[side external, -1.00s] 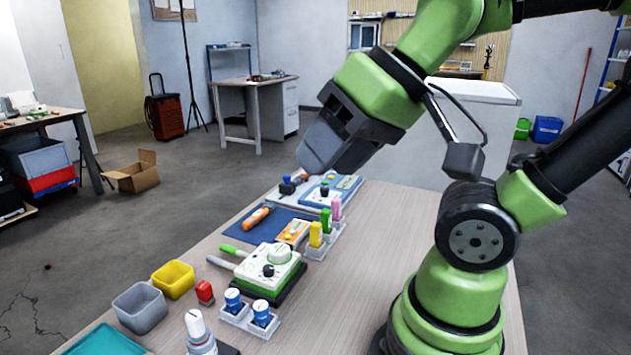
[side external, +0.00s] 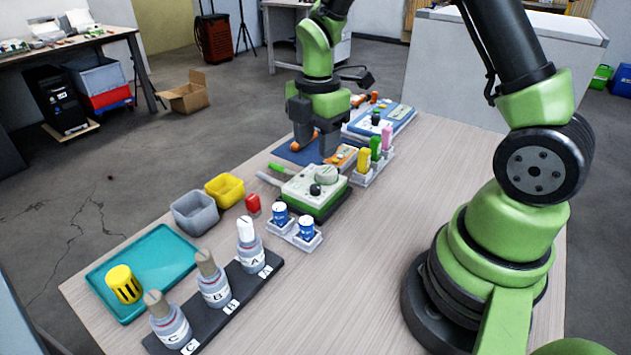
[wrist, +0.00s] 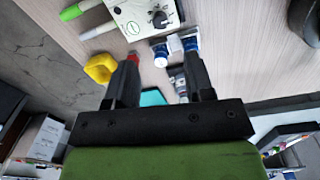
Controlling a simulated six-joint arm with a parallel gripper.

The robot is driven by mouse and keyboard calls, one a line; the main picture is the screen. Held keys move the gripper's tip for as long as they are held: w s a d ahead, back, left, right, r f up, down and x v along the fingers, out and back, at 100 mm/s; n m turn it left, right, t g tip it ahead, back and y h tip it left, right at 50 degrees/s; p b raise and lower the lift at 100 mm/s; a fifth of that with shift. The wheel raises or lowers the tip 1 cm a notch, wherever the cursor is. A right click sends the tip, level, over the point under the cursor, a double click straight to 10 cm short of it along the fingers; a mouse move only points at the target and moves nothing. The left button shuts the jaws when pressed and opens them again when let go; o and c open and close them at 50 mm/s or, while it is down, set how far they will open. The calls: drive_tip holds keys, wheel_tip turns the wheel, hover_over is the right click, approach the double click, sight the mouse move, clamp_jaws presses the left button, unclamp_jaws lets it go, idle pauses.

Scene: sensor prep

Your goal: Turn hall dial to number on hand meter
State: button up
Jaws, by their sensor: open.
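My gripper (side external: 314,147) points down, open and apparently empty, near the blue mat (side external: 290,154). Its two spread fingers also show in the wrist view (wrist: 161,60). An orange tool (side external: 301,143) lies on the mat by the left finger; whether they touch is unclear. A small orange handheld unit (side external: 343,157), possibly the hand meter, lies right of the gripper; its reading is too small. The box is cut off in the wrist view (wrist: 140,12).
Yellow, green and pink pieces (side external: 375,147) stand in a clear rack right of the gripper. A blue panel (side external: 380,121) lies behind.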

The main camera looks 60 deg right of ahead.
sight(315, 186)
wheel_tip(315, 186, down, 10)
drive_tip(key=shift+w+r, duration=0.1)
drive_tip(key=shift+r, duration=0.1)
clamp_jaws()
